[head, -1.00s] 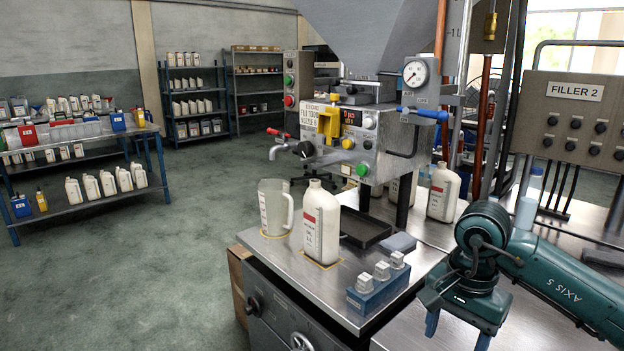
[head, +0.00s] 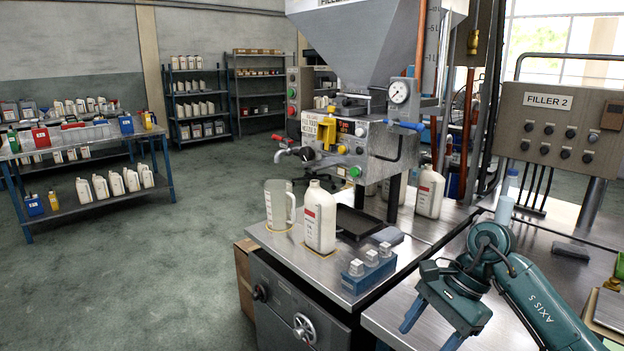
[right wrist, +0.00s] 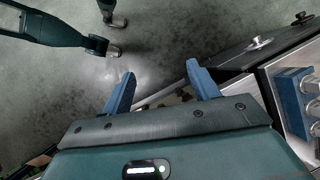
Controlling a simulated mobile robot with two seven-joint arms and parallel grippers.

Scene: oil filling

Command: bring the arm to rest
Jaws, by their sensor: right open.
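My right arm (head: 535,305) comes in from the lower right in the head view. Its gripper (head: 432,328) hangs in front of the steel bench with blue fingers pointing down. In the right wrist view the gripper (right wrist: 163,88) has its two blue fingers wide apart, with nothing between them. Grey floor shows beyond the fingers. My left gripper is in neither view.
A blue block with several square-topped pieces (head: 368,270) lies near the gripper, also at the right edge in the wrist view (right wrist: 293,103). Open floor lies left.

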